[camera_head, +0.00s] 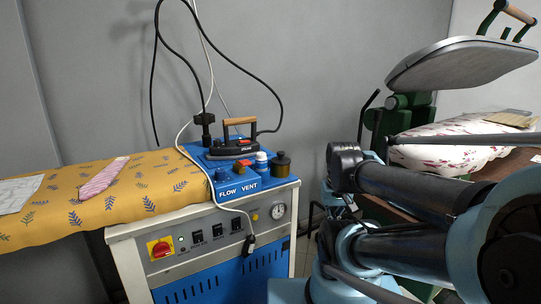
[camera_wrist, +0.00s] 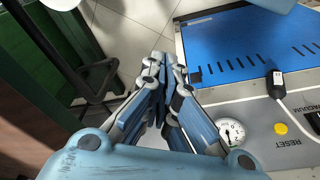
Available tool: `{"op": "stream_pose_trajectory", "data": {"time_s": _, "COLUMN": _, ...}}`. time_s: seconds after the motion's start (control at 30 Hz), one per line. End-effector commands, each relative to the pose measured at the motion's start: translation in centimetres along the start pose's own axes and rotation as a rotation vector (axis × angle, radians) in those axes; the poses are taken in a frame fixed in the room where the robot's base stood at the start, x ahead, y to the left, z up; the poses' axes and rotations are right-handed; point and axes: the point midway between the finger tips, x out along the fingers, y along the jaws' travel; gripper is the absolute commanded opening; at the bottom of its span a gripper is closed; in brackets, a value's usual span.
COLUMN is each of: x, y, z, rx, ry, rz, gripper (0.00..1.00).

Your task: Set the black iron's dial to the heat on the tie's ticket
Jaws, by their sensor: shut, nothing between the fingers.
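The black iron (camera_head: 236,149) has a wooden handle and rests on the blue top of the ironing station (camera_head: 240,186). Its dial is too small to make out. A pink striped cloth piece, which looks like the tie (camera_head: 103,179), lies on the yellow leaf-patterned board cover. A pale paper sheet (camera_head: 17,194) lies at the left edge; its print is unreadable, and I cannot tell if it is the ticket. My gripper (camera_wrist: 163,60) is shut and empty in the wrist view, above the floor beside the station's front panel. It is apart from the iron.
The station's front has a red knob (camera_head: 159,248), switches and a gauge (camera_head: 277,211). A dark pot (camera_head: 281,165) stands right of the iron. Black cables loop above it. A green press (camera_head: 462,64) with patterned cloth (camera_head: 455,143) stands at right, behind my arm.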

Motion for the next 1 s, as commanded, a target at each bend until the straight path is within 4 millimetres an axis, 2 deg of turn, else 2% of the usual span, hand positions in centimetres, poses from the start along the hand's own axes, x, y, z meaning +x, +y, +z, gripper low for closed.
{"op": "stream_pose_trajectory", "data": {"time_s": 0.07, "x": 0.0, "y": 0.0, "z": 0.0, "rx": 0.000, "ry": 0.000, "rz": 0.000, "gripper": 0.00}}
{"op": "stream_pose_trajectory", "data": {"time_s": 0.13, "x": -0.9, "y": -0.1, "z": 0.5, "rx": -0.001, "ry": 0.010, "rz": -0.001, "gripper": 0.00}}
{"op": "stream_pose_trajectory", "data": {"time_s": 0.2, "x": -1.5, "y": -0.3, "z": 0.0, "rx": -0.003, "ry": 0.008, "rz": -0.003, "gripper": 0.00}}
{"op": "stream_pose_trajectory", "data": {"time_s": 0.37, "x": -4.7, "y": -1.3, "z": -3.3, "rx": -0.003, "ry": -0.008, "rz": -0.015, "gripper": 0.00}}
{"op": "stream_pose_trajectory", "data": {"time_s": 0.47, "x": -7.3, "y": -2.8, "z": -6.0, "rx": -0.005, "ry": -0.024, "rz": -0.023, "gripper": 0.00}}
{"op": "stream_pose_trajectory", "data": {"time_s": 0.77, "x": -14.0, "y": -9.3, "z": -14.3, "rx": -0.006, "ry": -0.072, "rz": -0.039, "gripper": 0.00}}
{"op": "stream_pose_trajectory", "data": {"time_s": 1.0, "x": -18.0, "y": -16.1, "z": -19.9, "rx": -0.005, "ry": -0.109, "rz": -0.039, "gripper": 0.00}}
